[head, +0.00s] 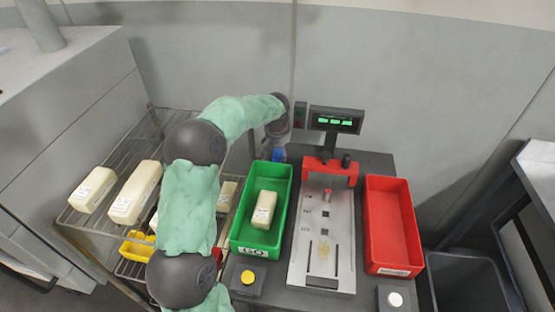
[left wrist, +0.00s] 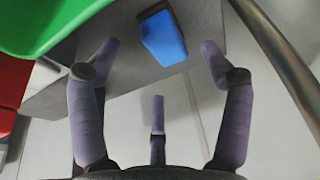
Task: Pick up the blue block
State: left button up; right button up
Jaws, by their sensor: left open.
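The blue block (left wrist: 163,38) shows in the left wrist view, lying on the grey surface near its edge, beside the green bin. In the head view only a small part of the blue block (head: 278,154) shows behind the green bin, near my left gripper. My left gripper (left wrist: 160,62) is open, with its purple fingers spread on either side of the block and apart from it. In the head view the left gripper (head: 275,147) is small and partly hidden by its wrist. My right gripper is not in view.
A green bin (head: 240,236) holding a pale block (head: 264,210) stands beside the scale (head: 322,235). A red bin (head: 391,225) is on the right. A wire rack (head: 85,222) with pale blocks is at left. The wall (head: 220,60) is close behind the table.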

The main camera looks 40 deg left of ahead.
aim_at(279, 154)
pick_arm(q)
jog(key=b+x, duration=0.2)
jog(key=x, duration=0.3)
jog(key=shift+s, duration=0.2)
jog(key=shift+d, duration=0.1)
jog(key=c, duration=1.2)
